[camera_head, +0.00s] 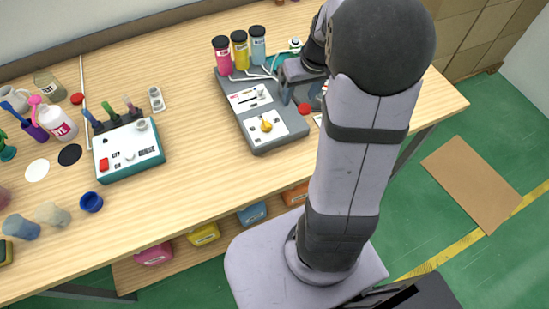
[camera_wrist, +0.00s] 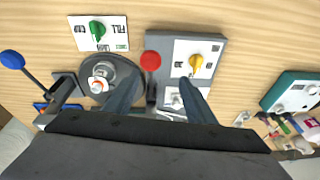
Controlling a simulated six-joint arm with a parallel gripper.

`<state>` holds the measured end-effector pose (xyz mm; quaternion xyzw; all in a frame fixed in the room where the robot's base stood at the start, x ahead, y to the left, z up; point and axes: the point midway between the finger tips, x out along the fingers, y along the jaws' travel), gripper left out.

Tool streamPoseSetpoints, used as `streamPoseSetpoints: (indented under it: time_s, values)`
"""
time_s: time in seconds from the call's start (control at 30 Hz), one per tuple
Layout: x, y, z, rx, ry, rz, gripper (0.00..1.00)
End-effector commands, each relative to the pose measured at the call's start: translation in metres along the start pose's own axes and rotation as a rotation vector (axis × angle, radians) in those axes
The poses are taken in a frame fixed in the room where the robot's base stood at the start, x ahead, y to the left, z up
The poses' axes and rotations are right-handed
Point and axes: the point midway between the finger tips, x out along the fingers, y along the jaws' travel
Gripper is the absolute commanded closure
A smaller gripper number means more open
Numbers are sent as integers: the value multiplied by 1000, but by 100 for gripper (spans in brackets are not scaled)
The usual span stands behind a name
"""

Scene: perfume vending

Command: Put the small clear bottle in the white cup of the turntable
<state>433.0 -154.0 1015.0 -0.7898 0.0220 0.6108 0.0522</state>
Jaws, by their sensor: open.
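My gripper (camera_wrist: 160,80) is open, its two dark fingers apart over the grey machine in the wrist view, with nothing visibly held. The round grey turntable (camera_wrist: 88,99) lies left of the fingers. A whitish cup with an orange-red ring (camera_wrist: 101,83) sits on it; I cannot tell whether anything is inside. A small pale upright piece (camera_head: 261,90) stands on the machine's upper panel. It may be the small clear bottle, but it is too small to be sure.
The grey machine (camera_head: 272,141) carries a yellow knob (camera_head: 266,126) and pink, yellow and blue bottles (camera_head: 240,50). A red button (camera_wrist: 151,60) and a green-knob panel (camera_wrist: 98,46) are near the fingers.

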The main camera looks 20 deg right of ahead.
Motion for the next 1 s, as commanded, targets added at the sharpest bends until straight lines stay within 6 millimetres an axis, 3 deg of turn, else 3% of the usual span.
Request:
streamPoseSetpoints:
  time_s: [0.03, 0.2, 0.3, 0.43, 0.6, 1.0]
  values:
    - [0, -28, 16, -24, -32, -9, 49]
    - [-1, -95, 81, -64, -141, -7, 49]
    - [-2, -119, 120, -85, -194, 9, 49]
    - [-3, -133, 156, -101, -236, 31, 49]
    - [-3, -137, 172, -106, -254, 45, 49]
    - [-6, -137, 172, -105, -255, 44, 49]
